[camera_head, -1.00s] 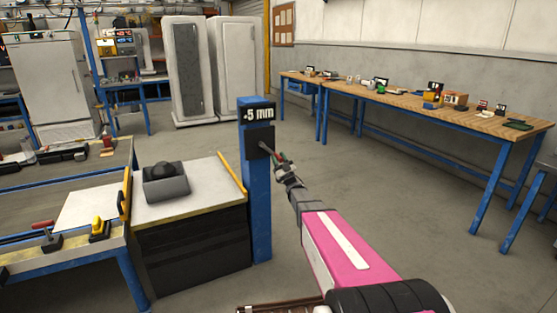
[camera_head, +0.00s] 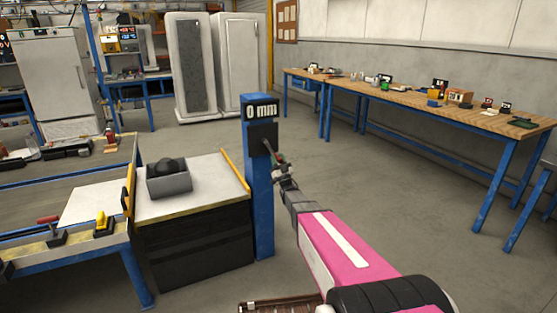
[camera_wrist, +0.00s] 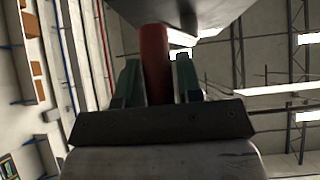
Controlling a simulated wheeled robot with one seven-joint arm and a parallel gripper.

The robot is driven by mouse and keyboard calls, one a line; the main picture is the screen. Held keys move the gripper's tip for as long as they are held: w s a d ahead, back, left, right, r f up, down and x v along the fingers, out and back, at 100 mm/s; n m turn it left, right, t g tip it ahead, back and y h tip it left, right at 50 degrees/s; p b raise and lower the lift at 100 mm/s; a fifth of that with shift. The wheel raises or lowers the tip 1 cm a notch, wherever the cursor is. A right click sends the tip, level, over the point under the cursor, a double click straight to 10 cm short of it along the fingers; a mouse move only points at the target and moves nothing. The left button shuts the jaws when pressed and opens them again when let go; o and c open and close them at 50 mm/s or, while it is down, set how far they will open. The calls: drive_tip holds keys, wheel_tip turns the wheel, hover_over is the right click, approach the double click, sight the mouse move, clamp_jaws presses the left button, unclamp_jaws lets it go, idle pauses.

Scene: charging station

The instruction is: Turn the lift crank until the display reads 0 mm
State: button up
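My gripper (camera_head: 279,164) is at the end of the crank, to the right of the post. In the wrist view, the red crank handle (camera_wrist: 154,62) stands between the two green fingers of my gripper (camera_wrist: 157,82). The fingers look closed around the handle. A dark grey surface covers the top of that view.
A low cabinet with a white top (camera_head: 200,202) stands left of the post, with a grey bin (camera_head: 168,182) on it. A workbench (camera_head: 400,98) with small items runs along the right wall. The floor between post and bench is clear.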

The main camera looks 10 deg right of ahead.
drive_tip(key=shift+o, duration=1.2)
drive_tip(key=v, duration=1.1)
drive_tip(key=shift+h, duration=0.3)
drive_tip(key=s+d+f+m+g+h, duration=0.35)
drive_tip(key=s+f+g+h, duration=0.55)
drive_tip(key=g, duration=0.6)
drive_tip(key=s+a+g+y, duration=0.1)
drive_tip(key=s+g, duration=0.9)
drive_tip(key=s, duration=1)
drive_tip(key=shift+s+a+f+g, duration=0.3)
drive_tip(key=shift+s+a, duration=0.1)
drive_tip(key=shift+a, duration=0.2)
